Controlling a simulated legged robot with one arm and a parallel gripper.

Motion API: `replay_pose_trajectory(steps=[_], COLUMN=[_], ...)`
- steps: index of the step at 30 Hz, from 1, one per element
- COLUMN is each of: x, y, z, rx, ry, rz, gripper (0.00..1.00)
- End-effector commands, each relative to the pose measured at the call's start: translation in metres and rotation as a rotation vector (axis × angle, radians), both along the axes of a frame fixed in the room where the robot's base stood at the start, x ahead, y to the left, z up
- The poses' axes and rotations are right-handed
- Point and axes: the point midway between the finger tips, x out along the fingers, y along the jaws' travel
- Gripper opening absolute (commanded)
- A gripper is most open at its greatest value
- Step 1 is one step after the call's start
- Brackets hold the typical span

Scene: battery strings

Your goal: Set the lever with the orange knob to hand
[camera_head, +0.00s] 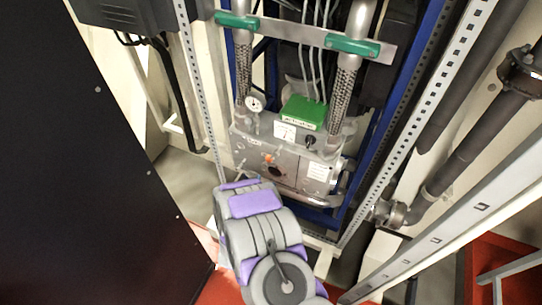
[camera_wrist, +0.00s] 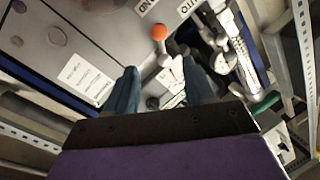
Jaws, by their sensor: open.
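The orange knob (camera_wrist: 159,32) is a small ball on the end of a short pale lever (camera_wrist: 165,58) on a grey panel. In the wrist view it lies just beyond my gripper (camera_wrist: 160,66), near the line between the two fingers. The fingers are spread apart with nothing held between them, and the knob looks clear of both. Partly cropped, upside-down lettering (camera_wrist: 187,8) shows on the panel beside the knob. In the head view a small orange spot, the knob (camera_head: 268,158), shows on the front of the grey metal unit (camera_head: 300,176), above my arm.
A green box (camera_head: 303,113) sits on top of the unit, with a round gauge (camera_head: 254,104) to its left. Braided hoses and green handles (camera_head: 352,46) stand above. Blue frame posts and perforated rails flank the unit. A dark cabinet (camera_head: 85,190) fills the left.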

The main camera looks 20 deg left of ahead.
Motion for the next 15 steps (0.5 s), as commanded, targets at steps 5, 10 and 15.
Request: replay_pose_trajectory(steps=[5, 10, 15], x=[0.028, 0.052, 0.074], y=[0.004, 0.008, 0.011], z=[0.005, 0.004, 0.004], rx=[-0.002, 0.0, 0.0], ry=[-0.001, 0.001, 0.002], rz=[-0.001, -0.001, -0.001], gripper=[0.54, 0.54, 0.54])
